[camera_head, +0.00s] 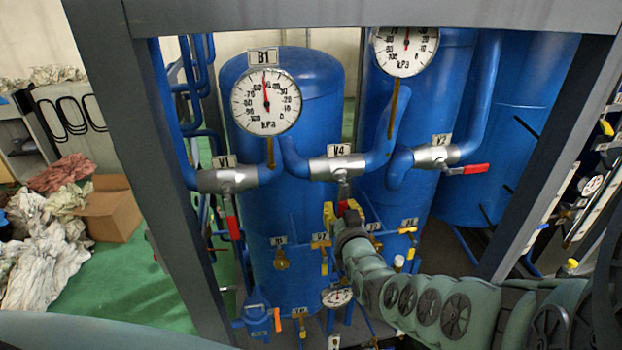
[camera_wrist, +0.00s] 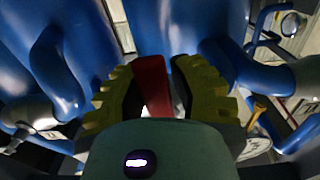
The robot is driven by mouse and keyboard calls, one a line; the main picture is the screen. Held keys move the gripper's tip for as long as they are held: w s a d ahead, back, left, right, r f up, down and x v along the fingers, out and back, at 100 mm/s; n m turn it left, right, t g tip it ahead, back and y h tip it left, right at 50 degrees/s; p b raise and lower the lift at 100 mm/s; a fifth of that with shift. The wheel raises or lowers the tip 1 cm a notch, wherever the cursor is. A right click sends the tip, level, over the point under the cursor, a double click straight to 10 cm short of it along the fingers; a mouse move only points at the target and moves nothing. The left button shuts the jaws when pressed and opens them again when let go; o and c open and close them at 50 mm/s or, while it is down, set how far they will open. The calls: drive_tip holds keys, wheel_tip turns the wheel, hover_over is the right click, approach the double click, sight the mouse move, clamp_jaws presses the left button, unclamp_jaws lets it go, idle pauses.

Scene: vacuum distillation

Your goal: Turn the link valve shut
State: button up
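The valve labelled V4 (camera_head: 338,166) is a silver body on the blue pipe joining the two tank lines; I take it as the link valve. Its red handle hangs below it, mostly hidden in the head view by my gripper (camera_head: 340,211). In the wrist view the red handle (camera_wrist: 152,84) stands between the two yellow fingers of my gripper (camera_wrist: 155,90). The fingers are apart, one on each side of the handle. They look close to it, but I cannot tell whether they touch it.
Valve V1 (camera_head: 228,180) is at left, its red handle down. Valve V2 (camera_head: 438,154) is at right, its red handle along the pipe. The B1 gauge (camera_head: 266,101), small yellow valves (camera_head: 281,258) and a grey frame post (camera_head: 150,170) crowd the space.

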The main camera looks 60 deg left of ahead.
drive_tip(key=o, duration=0.5)
